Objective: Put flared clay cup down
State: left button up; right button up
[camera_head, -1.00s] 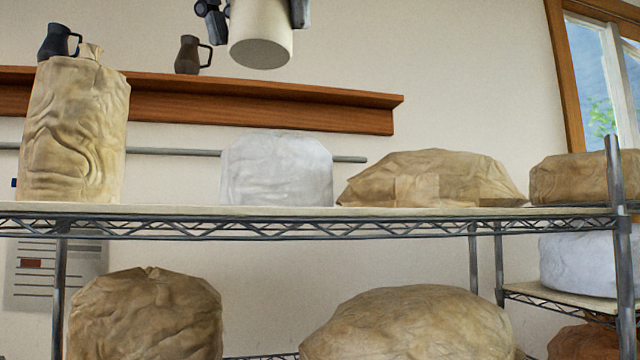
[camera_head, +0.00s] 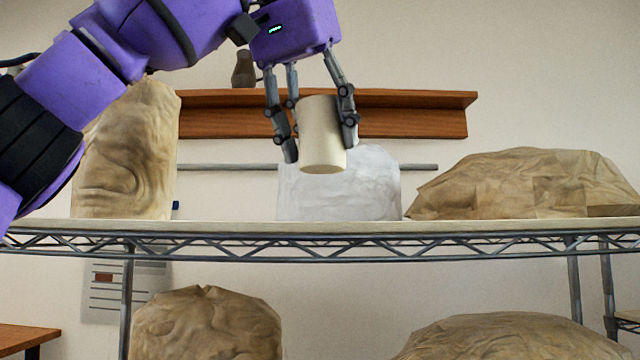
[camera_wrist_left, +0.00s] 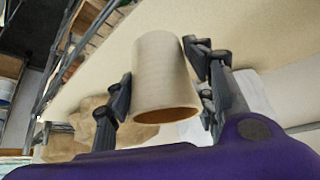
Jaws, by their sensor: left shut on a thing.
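The flared clay cup (camera_head: 322,135) is cream-coloured and close to upright in the head view. My left gripper (camera_head: 315,130), on a purple arm from the upper left, is shut on it from above, with fingers on both sides. The cup hangs above the upper wire shelf (camera_head: 340,228), in front of a white wrapped bundle, with a gap below it. In the left wrist view the cup (camera_wrist_left: 163,80) sits between the dark fingers, its brown inside showing at the open end. My right gripper is not in view.
On the upper shelf stand a tall tan wrapped bundle (camera_head: 130,150), the white bundle (camera_head: 300,190) and a wide tan bundle (camera_head: 530,185). Below are more tan bundles (camera_head: 205,325). A wooden wall ledge (camera_head: 420,120) with a dark jug (camera_head: 244,70) is behind.

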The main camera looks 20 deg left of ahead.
aim_at(318, 157)
pick_arm(q)
jog(key=w+f, duration=0.1)
jog(key=w+a+f, duration=0.1)
jog(key=f, duration=0.1)
jog(key=shift+w+a+f, duration=0.15)
jog(key=shift+f, duration=1.45)
jog(key=shift+f, duration=0.15)
jog(key=o, duration=1.4)
jog(key=shift+o, duration=0.2)
